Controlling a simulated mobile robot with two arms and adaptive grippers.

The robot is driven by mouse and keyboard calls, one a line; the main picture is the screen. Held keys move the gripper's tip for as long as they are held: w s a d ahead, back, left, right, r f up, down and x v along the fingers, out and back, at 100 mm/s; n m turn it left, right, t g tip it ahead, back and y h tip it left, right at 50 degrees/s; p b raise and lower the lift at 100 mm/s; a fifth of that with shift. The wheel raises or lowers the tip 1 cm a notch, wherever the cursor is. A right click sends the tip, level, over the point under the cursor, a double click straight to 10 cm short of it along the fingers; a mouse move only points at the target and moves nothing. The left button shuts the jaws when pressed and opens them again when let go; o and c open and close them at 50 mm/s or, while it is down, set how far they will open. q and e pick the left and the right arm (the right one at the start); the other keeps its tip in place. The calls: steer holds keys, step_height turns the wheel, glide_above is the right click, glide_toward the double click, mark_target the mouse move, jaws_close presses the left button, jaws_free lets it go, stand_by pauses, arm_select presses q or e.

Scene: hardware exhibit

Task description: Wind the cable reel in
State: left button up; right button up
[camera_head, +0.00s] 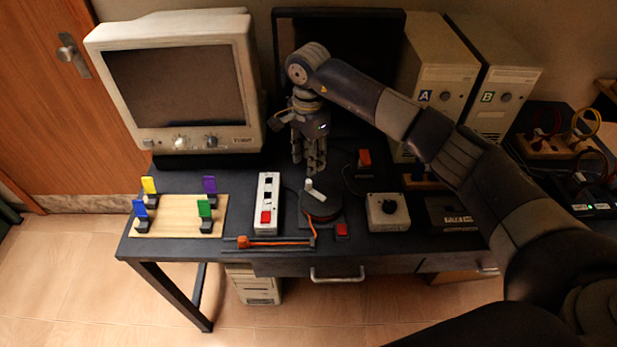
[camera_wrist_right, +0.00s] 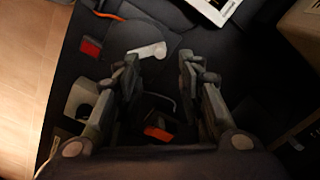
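The cable reel (camera_head: 322,210) is a dark round drum on the desk with a pale crank handle (camera_head: 314,189) on top. An orange cable (camera_head: 285,242) runs from it along the desk's front edge to an orange end piece (camera_head: 243,242). My right gripper (camera_head: 315,168) points down just behind and above the reel. In the right wrist view its two fingers (camera_wrist_right: 160,75) are apart with nothing held between them. The crank handle (camera_wrist_right: 148,50) shows beyond the fingertips there, apart from them. My left gripper is out of view.
A white power strip (camera_head: 268,204) stands left of the reel, and a red rocker switch (camera_head: 364,160) stands behind right. A small red button (camera_head: 342,230) and a white knob box (camera_head: 388,212) are at right. A monitor (camera_head: 180,90) fills the back left.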

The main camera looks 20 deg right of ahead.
mark_target(308, 181)
step_height(308, 181, down, 8)
steer(key=shift+f+p, duration=0.15)
steer(key=shift+p, duration=0.75)
jaws_close()
